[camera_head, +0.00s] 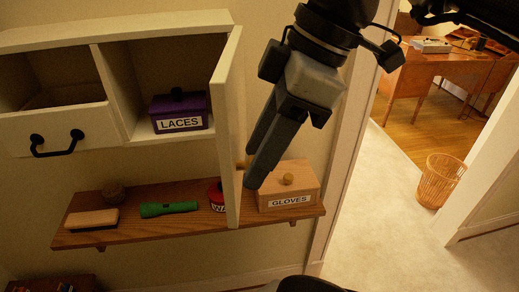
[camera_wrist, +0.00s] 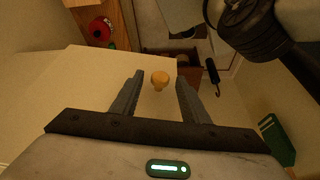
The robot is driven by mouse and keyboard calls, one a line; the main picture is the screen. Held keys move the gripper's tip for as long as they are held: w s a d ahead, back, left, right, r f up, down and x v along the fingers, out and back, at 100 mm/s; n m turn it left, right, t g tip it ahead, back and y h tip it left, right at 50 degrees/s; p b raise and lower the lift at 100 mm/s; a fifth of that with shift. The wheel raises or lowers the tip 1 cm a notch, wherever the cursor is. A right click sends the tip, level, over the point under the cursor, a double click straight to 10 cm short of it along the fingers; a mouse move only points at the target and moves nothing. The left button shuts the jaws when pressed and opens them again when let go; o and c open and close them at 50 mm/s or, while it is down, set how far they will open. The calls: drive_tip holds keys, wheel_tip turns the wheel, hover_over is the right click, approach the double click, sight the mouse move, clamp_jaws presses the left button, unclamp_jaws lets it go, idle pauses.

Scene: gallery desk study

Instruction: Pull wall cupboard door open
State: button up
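The white wall cupboard (camera_head: 15,44) is at upper left in the head view. Its door (camera_head: 229,120) stands swung out, seen nearly edge-on, so the inside shows. In the wrist view the door (camera_wrist: 75,95) is a broad cream panel. A round wooden knob (camera_wrist: 160,77) on it shows between the tips of my gripper (camera_wrist: 160,76). The fingers are apart, with gaps on both sides of the knob. In the head view my gripper (camera_head: 250,182) points down beside the door's outer face, and the knob (camera_head: 242,164) is partly hidden by the fingers.
A purple LACES box (camera_head: 180,111) sits inside the cupboard. The wooden shelf (camera_head: 150,226) below holds a brush (camera_head: 92,219), a green torch (camera_head: 168,209), a red tin (camera_head: 216,196) and a GLOVES box (camera_head: 289,190). A doorway with open floor (camera_head: 400,190) lies right.

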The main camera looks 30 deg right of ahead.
idle(0.4)
drive_tip(key=p+v, duration=0.2)
drive_tip(key=v, duration=1.5)
drive_tip(key=shift+r, duration=0.25)
drive_tip(key=shift+f, duration=0.1)
drive_tip(key=b+x, duration=0.2)
drive_tip(key=x, duration=1.5)
drive_tip(key=shift+f, duration=0.2)
drive_tip(key=shift+f, duration=0.15)
